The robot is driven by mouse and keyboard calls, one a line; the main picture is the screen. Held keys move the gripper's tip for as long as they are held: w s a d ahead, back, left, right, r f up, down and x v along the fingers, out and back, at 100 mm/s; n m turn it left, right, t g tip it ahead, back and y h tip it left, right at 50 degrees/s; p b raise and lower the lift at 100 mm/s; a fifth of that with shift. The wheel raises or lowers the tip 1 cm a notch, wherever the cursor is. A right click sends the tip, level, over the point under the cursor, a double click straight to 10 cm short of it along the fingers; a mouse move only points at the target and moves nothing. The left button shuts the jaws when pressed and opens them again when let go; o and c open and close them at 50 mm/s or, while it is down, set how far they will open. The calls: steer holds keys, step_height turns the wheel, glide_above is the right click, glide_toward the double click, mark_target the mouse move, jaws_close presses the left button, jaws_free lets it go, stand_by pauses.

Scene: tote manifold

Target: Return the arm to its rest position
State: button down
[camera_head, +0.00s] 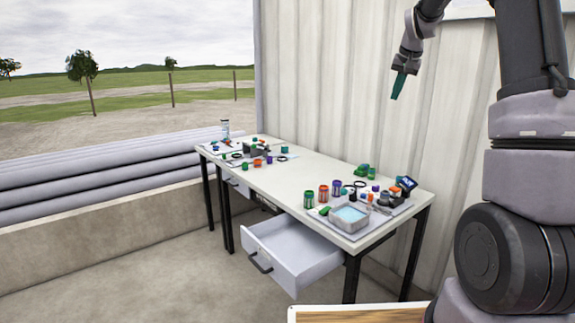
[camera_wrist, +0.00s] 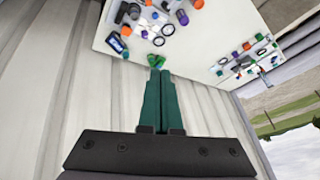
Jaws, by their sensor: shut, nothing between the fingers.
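My gripper (camera_head: 399,86) is raised high in front of the corrugated wall, above and behind the right end of the table. Its green fingers point down and are closed together with nothing between them. In the wrist view the shut fingers (camera_wrist: 159,100) reach up toward the table edge, apart from everything on it. My arm comes in from the right side of the head view, bent at the top, and part of it is cut off by the upper edge.
A white table (camera_head: 265,182) carries two groups of small colored items and a grey tray (camera_head: 348,217) with blue content. A front drawer (camera_head: 290,255) stands open. A corrugated wall (camera_head: 320,80) rises behind the table. The air around my gripper is clear.

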steer(key=s+a+r, duration=0.2)
steer(key=s, duration=0.5)
steer(key=s+a+r+y, duration=0.1)
steer(key=s+a+r, duration=0.15)
steer(key=s, duration=0.45)
steer(key=s+a+r, duration=0.2)
steer(key=s+a, duration=0.1)
steer(key=s, duration=0.5)
steer(key=s+a+f, duration=0.2)
steer(key=s, duration=0.7)
steer(key=s+a+f+t, duration=0.1)
steer(key=s+f, duration=0.2)
steer(key=s, duration=0.6)
steer(key=shift+s+a+f+n+y, duration=0.15)
steer(key=shift+a+f+n+y, duration=0.15)
steer(key=shift+a+n+y, duration=0.1)
